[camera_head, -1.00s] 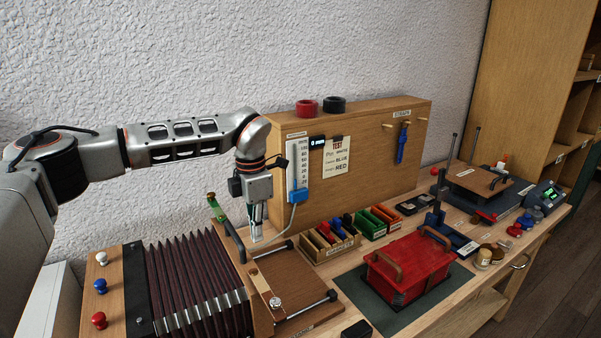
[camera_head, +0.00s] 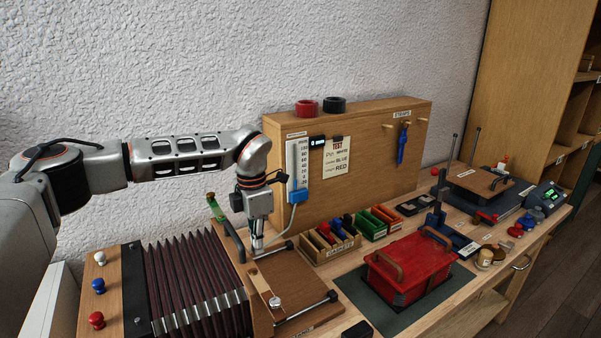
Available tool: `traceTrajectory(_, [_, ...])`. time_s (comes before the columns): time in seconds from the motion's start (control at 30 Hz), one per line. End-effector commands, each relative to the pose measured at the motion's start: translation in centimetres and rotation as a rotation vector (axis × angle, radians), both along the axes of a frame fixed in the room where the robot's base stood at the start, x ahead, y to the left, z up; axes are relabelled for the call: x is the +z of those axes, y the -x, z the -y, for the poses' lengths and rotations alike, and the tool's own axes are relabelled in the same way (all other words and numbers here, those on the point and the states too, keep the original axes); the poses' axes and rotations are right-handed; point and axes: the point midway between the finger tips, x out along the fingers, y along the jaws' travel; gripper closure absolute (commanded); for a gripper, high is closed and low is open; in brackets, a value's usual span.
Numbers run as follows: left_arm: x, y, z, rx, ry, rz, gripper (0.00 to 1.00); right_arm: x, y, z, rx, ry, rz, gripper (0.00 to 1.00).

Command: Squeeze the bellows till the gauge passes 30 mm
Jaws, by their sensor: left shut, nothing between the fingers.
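The bellows (camera_head: 195,285) with dark red pleats lies on the bench at the lower left, its pleats spread apart. A wooden board with a black handle (camera_head: 233,242) stands at its right end. The gauge (camera_head: 298,165), a white scale with a blue block at its foot, is on the wooden panel; the small display (camera_head: 318,141) beside it seems to read 0 mm. My left gripper (camera_head: 257,250) points down, shut and empty, just right of the black handle and above the brown board. I cannot tell whether it touches the handle. My right gripper is not in view.
White, blue and red knobs (camera_head: 98,285) sit left of the bellows. Right of the board are an open divided wooden box (camera_head: 325,250), a red box with handles (camera_head: 410,265) and a black block (camera_head: 357,330). The wooden panel (camera_head: 360,180) rises behind.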

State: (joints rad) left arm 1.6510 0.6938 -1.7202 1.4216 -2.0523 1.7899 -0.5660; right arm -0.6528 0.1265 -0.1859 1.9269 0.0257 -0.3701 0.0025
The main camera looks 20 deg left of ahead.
Motion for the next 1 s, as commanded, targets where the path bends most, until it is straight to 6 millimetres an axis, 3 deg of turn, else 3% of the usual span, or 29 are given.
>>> traceTrajectory(1.0, [0.1,1.6,-1.4,0.0,-0.001,-0.001,1.0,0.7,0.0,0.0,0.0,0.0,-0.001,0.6])
